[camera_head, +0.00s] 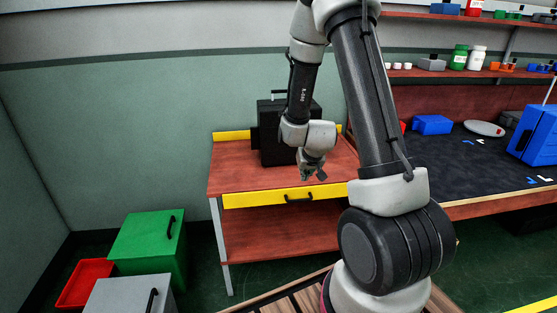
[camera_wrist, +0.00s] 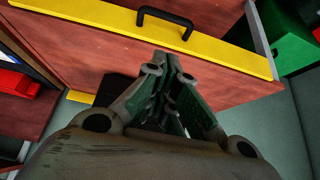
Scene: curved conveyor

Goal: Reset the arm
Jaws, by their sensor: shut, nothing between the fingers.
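My arm rises in the middle of the head view, bends over at the top and hangs its forearm down over a red-brown table (camera_head: 232,178). My gripper (camera_head: 313,173) is above the table's front part, near the yellow drawer front (camera_head: 255,199) with its black handle (camera_head: 298,197). In the wrist view my gripper (camera_wrist: 175,58) shows with its fingertips together and nothing between them. The same yellow drawer front (camera_wrist: 90,18) and black handle (camera_wrist: 165,18) lie beyond the fingertips there.
A black box (camera_head: 272,150) stands on the table behind my forearm. A green cabinet (camera_head: 145,245), a grey cabinet (camera_head: 125,296) and a red bin (camera_head: 84,284) are at lower left. A dark workbench (camera_head: 455,160) with a blue bin (camera_head: 433,125) is at right, below loaded shelves (camera_head: 440,73).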

